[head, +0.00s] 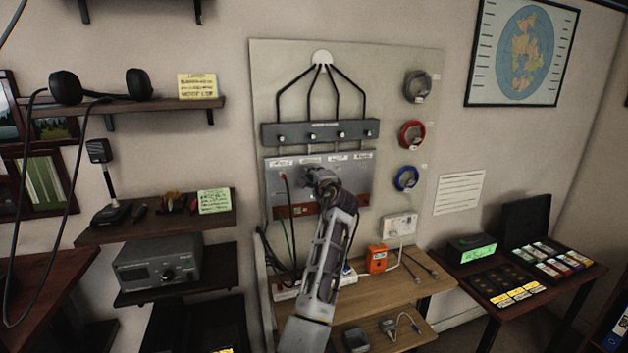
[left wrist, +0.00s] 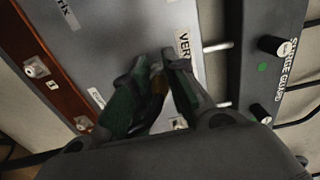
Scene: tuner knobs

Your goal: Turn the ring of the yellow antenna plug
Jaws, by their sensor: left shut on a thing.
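My left gripper (head: 318,178) is raised against the grey metal panel (head: 358,188) in the head view, and its arm hides part of the panel. In the left wrist view the two green-black fingers of the left gripper (left wrist: 162,68) are closed together in front of the panel, beside a label that starts "VER". A small brownish-yellow piece, likely the yellow antenna plug (left wrist: 159,84), shows between the fingers. Most of it is hidden, so I cannot tell its ring's angle. My right gripper is in neither view.
The grey surge guard bar (head: 348,130) with several black cables is above the panel. An orange box (head: 376,259) stands on the wooden shelf (head: 408,286) below.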

